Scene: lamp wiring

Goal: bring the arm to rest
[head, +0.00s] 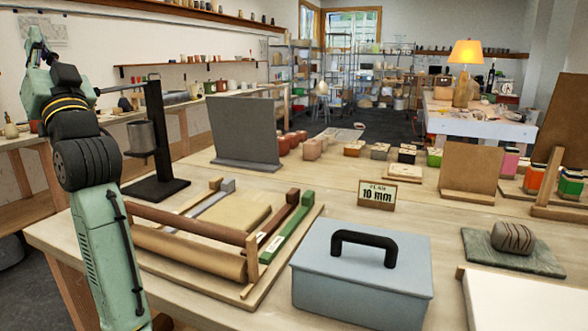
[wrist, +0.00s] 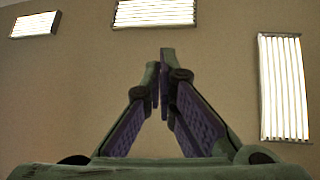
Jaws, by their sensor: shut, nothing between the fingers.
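My gripper (wrist: 160,85) is shut and empty in the wrist view, its two fingers meeting near the middle of the picture. It points up at the ceiling. In the head view my green and black arm stands raised at the left edge, and my gripper (head: 36,40) is at its top, above and clear of the table. A lamp (head: 466,54) with a glowing yellow shade stands on a white-topped table at the back right.
A black stand (head: 160,150) with a grey cylinder is just right of my arm. A wooden board (head: 225,262) with a roller, a blue-grey box (head: 362,278) and a "10 mm" sign (head: 377,195) are on the near table (head: 320,178). The wrist view shows ceiling lights (wrist: 283,88).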

